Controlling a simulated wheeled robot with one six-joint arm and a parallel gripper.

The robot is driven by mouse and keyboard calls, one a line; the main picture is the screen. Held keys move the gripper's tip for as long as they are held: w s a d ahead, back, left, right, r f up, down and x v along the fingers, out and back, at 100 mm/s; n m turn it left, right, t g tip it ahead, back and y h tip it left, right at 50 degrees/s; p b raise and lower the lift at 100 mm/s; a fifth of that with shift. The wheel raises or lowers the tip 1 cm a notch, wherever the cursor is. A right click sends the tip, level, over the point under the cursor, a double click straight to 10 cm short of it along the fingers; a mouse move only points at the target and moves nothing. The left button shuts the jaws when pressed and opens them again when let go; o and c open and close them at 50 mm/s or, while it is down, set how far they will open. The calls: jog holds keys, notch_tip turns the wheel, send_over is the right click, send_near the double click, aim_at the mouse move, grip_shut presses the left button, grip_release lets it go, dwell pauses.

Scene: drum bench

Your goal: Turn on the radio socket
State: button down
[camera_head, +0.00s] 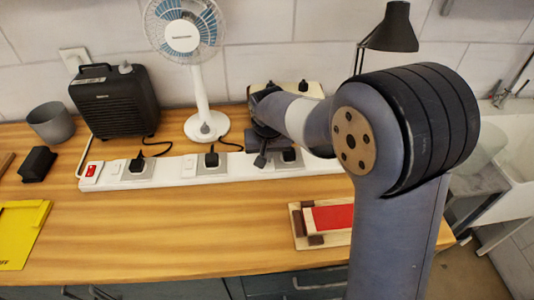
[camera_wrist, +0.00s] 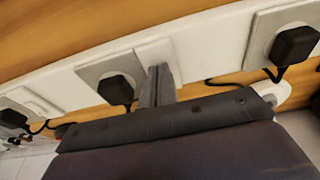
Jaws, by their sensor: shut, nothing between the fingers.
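A long white power strip (camera_head: 230,177) lies across the bench with several black plugs and white rocker switches. My gripper (camera_head: 260,160) reaches down to it, just left of a black plug (camera_head: 289,155). In the wrist view my shut, empty fingers (camera_wrist: 160,72) are at or over a white switch (camera_wrist: 153,52) beside a plug (camera_wrist: 115,88). They partly cover this switch; I cannot tell its position or whether they touch it. A cream device with dark knobs (camera_head: 303,87), possibly the radio, stands behind my arm, mostly hidden. Its cord cannot be traced.
A white fan (camera_head: 205,125), a black heater-like box (camera_head: 115,100) and a grey cup (camera_head: 52,122) stand behind the strip. A red switch (camera_head: 92,170) is at its left end. A red-topped wooden block (camera_head: 330,218) lies in front. The front middle bench is clear.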

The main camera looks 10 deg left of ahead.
jog(key=shift+w+r, duration=0.1)
jog(key=shift+w, duration=0.05)
jog(key=shift+w+a+r+p, duration=0.15)
jog(key=shift+w+r+p, duration=0.1)
jog(key=shift+w+p, duration=0.25)
jog(key=shift+r, duration=0.45)
jog(key=p+v, duration=0.3)
jog(key=v, duration=0.1)
jog(key=shift+w+r, duration=0.1)
jog(key=shift+w, duration=0.25)
jog(key=s+d+r+b, duration=0.1)
jog(key=s+r, duration=0.3)
jog(key=r, duration=0.3)
jog(key=shift+s+r+b, duration=0.3)
jog(key=shift+r+b, duration=0.1)
jog(key=shift+f, duration=0.1)
